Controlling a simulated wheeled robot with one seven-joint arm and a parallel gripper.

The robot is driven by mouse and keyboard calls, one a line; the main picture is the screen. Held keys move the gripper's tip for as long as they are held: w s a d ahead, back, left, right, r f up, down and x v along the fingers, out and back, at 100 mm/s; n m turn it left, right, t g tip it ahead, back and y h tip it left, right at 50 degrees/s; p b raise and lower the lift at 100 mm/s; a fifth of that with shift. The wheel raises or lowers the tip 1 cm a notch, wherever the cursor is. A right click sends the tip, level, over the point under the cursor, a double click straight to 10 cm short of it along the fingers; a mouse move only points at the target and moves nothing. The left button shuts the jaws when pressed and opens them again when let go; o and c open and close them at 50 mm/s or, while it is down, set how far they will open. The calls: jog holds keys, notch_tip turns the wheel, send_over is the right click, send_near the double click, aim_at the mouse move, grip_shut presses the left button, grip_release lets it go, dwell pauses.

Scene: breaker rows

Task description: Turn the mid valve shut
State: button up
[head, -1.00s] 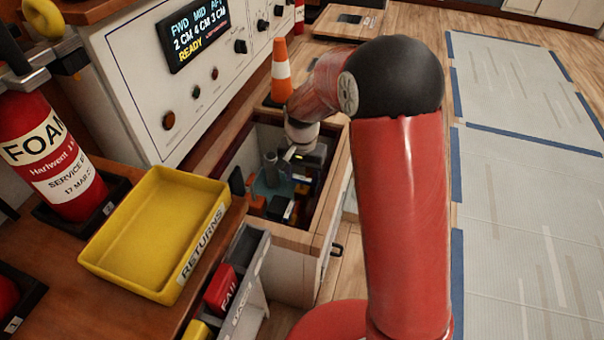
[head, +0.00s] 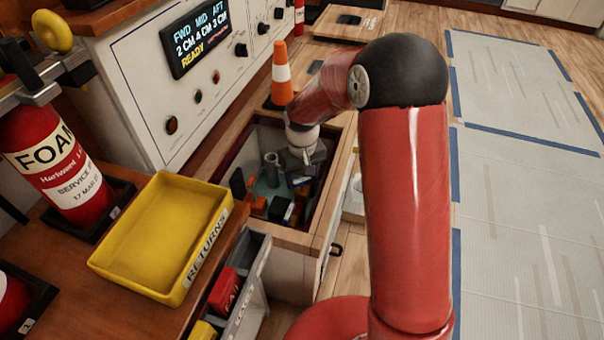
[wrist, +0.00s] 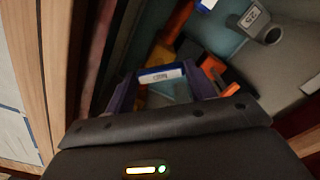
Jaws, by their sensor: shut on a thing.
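In the wrist view, my gripper's two dark purple fingers (wrist: 163,84) stand on either side of a blue piece with a white label (wrist: 163,76). The label is upside down and seems to read MID, so I take it as the mid valve's handle. The fingers are shut on it. The body below the handle is mostly hidden.
A grey pipe (head: 271,168) stands inside the hatch beside my gripper, with orange and dark parts around it. An orange cone (head: 281,75) stands at the hatch's far edge. A panel display (head: 203,38) reads FWD 2, MID 4, AFT 3 CM, READY. A yellow tray (head: 150,245) sits at left.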

aim_at(302, 180)
jog(key=n+p, duration=0.1)
jog(key=n, duration=0.3)
jog(key=shift+r+n, duration=0.15)
jog(key=shift+n, duration=0.15)
jog(key=shift+n+p, duration=1.2)
jog(key=shift+n, duration=1.3)
jog(key=o, duration=0.7)
notch_tip(302, 180, up, 8)
jog(key=shift+f+p, duration=0.2)
jog(key=shift+p, duration=0.25)
